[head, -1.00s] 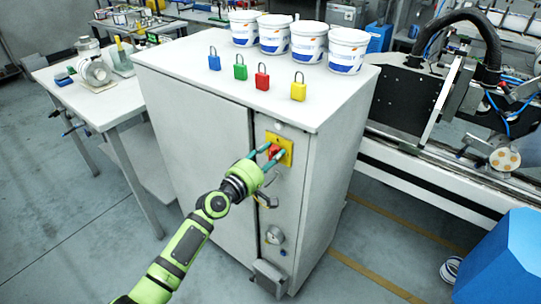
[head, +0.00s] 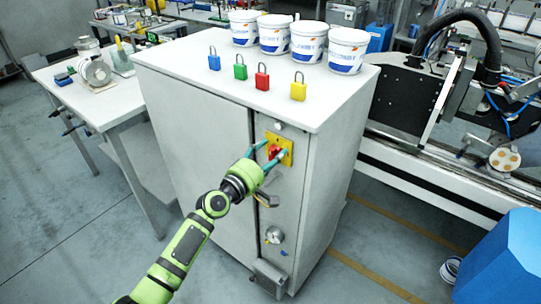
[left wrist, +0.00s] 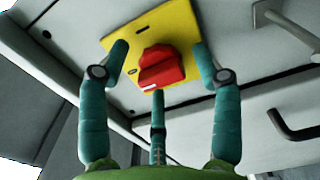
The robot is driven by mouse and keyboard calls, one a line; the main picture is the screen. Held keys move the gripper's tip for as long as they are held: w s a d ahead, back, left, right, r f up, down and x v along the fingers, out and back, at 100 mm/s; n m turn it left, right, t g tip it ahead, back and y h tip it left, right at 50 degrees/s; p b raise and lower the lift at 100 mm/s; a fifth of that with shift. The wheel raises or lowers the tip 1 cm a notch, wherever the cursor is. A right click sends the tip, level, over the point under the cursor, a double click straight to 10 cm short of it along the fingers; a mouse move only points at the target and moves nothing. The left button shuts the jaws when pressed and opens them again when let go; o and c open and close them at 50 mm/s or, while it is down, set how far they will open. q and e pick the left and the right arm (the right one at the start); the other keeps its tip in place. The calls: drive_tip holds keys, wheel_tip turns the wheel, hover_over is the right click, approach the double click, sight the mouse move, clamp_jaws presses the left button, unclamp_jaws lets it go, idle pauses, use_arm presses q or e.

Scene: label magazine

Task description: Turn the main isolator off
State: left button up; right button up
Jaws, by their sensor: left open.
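The main isolator is a red rotary handle (left wrist: 160,68) on a yellow plate (left wrist: 176,28), on the narrow front panel of the grey cabinet. In the head view the red handle (head: 275,151) sits near the top of that panel on the yellow plate (head: 286,142). My left gripper (head: 266,149) is open in front of the plate. In the left wrist view its teal fingers (left wrist: 158,62) stand on both sides of the red handle, with a third finger below it. Contact with the handle cannot be told. My right gripper is not in view.
The cabinet top (head: 190,73) holds blue, green, red (head: 262,77) and yellow padlocks and several white tubs (head: 305,42). Below the isolator are a dark handle (head: 266,199) and a round fitting (head: 275,235). A bench (head: 110,100) stands left and a machine right.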

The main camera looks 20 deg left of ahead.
use_arm(q)
drive_tip(key=v, duration=1.2)
drive_tip(key=s+a+f+m+g+y, duration=0.1)
drive_tip(key=s+f+g+y, duration=0.1)
drive_tip(key=f, duration=0.8)
drive_tip(key=s+a+f+m+g+y, duration=0.1)
drive_tip(key=a+f+m+g, duration=0.1)
drive_tip(key=f, duration=0.8)
drive_tip(key=s+f+m+g+y, duration=0.1)
drive_tip(key=s+f+m+g, duration=0.1)
drive_tip(key=s+f, duration=0.45)
drive_tip(key=s+f+m+g+y, duration=0.15)
drive_tip(key=s+f, duration=0.25)
drive_tip(key=f, duration=0.6)
drive_tip(key=s+d+f+m+g, duration=0.1)
drive_tip(key=s+f, duration=0.4)
drive_tip(key=s, duration=0.5)
drive_tip(key=s+d+f+m+g, duration=0.1)
drive_tip(key=s+f+m+g, duration=0.3)
drive_tip(key=s, duration=0.7)
drive_tip(key=s+d+f+m+g, duration=0.1)
drive_tip(key=s+f+m+g, duration=0.2)
drive_tip(key=s, duration=0.7)
wheel_tip(320, 180, down, 4)
drive_tip(key=shift+s+d+f+m+y, duration=0.25)
drive_tip(key=shift+s+m+y, duration=0.15)
drive_tip(key=shift+m, duration=0.75)
